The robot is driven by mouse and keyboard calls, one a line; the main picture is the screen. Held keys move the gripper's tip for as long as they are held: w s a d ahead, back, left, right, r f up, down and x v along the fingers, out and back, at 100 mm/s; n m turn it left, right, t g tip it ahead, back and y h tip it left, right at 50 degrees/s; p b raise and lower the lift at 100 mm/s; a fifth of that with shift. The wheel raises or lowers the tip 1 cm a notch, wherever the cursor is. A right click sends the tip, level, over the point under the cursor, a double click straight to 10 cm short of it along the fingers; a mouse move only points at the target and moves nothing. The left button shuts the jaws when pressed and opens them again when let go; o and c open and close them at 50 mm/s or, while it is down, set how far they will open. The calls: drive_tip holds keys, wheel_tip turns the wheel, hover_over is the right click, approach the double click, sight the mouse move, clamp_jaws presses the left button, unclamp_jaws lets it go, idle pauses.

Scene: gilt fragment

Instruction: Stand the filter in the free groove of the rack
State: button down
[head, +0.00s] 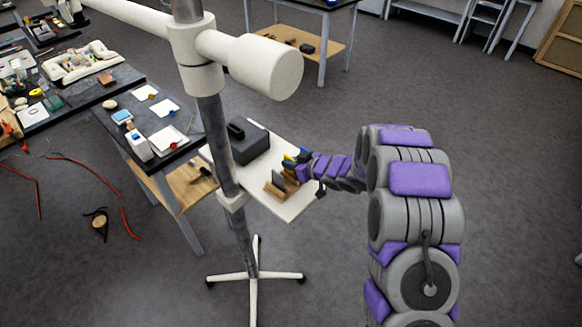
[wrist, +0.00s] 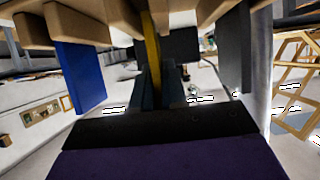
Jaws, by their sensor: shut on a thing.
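My gripper (head: 298,163) is at the wooden rack (head: 278,190) on a white stand-top. In the wrist view, my gripper (wrist: 158,85) is shut on a thin yellow filter (wrist: 150,40), seen nearly edge-on. The yellow filter reaches up among the wooden pieces of the rack (wrist: 92,14); I cannot tell whether it is seated in a groove. A blue filter (wrist: 78,75) stands to its left and a grey plate (wrist: 236,62) to its right, both at the rack. In the head view, the gripper and arm partly hide the filters.
A dark box (head: 249,143) sits on the white top (head: 262,203) behind the rack. A metal pole (head: 215,140) on a wheeled base stands close on the left, with a thick white cross-arm above. A cluttered bench (head: 120,105) is farther left. Open floor lies behind.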

drive_tip(key=shift+f, duration=0.6)
drive_tip(key=shift+d+r, duration=0.15)
drive_tip(key=shift+d, duration=0.1)
drive_tip(key=c, duration=1.2)
unclamp_jaws()
drive_tip(key=shift+a, duration=0.1)
